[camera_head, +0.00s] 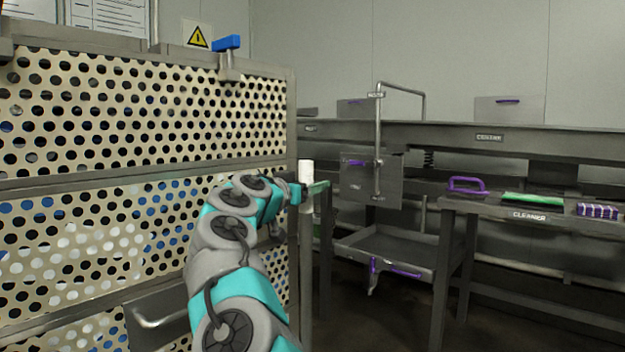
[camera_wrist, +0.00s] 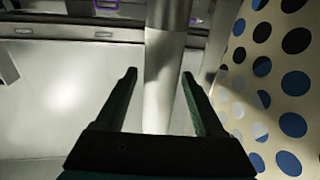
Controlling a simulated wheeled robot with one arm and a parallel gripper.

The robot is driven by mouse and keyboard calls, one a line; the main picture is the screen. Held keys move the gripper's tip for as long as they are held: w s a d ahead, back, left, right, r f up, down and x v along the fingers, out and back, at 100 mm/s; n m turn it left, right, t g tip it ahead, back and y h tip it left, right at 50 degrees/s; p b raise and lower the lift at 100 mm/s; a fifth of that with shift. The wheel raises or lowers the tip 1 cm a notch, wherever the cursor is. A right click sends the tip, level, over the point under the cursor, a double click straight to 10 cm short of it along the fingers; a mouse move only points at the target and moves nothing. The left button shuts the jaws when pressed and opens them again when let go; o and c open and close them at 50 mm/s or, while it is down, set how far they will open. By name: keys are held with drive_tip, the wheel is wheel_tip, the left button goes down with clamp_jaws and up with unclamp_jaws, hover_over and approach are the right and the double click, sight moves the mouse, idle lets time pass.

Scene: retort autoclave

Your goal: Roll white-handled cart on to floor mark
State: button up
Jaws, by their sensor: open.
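A tall cart (camera_head: 293,120) with cream perforated panels in a grey metal frame fills the left of the head view. A white upright handle (camera_head: 306,172) stands at its right corner, above a pale post. My gripper (camera_head: 317,186) is at this handle, with its fingers partly hidden by my wrist. In the wrist view my gripper (camera_wrist: 158,78) is open, and a pale upright post (camera_wrist: 165,55) shows between its fingertips. I cannot tell whether the fingers touch it. The perforated panel (camera_wrist: 262,125) is close on the right. No floor mark shows.
A grey bench labelled CLEANER (camera_head: 490,207) stands right, with a purple handle, a green cloth and a purple-striped block. A lower tray (camera_head: 385,245) with purple parts is left of it. Dark floor (camera_head: 385,310) shows between cart and bench. A warning sign (camera_head: 197,35) hangs behind.

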drive_tip(key=shift+x, duration=0.8)
clamp_jaws()
idle(1.0)
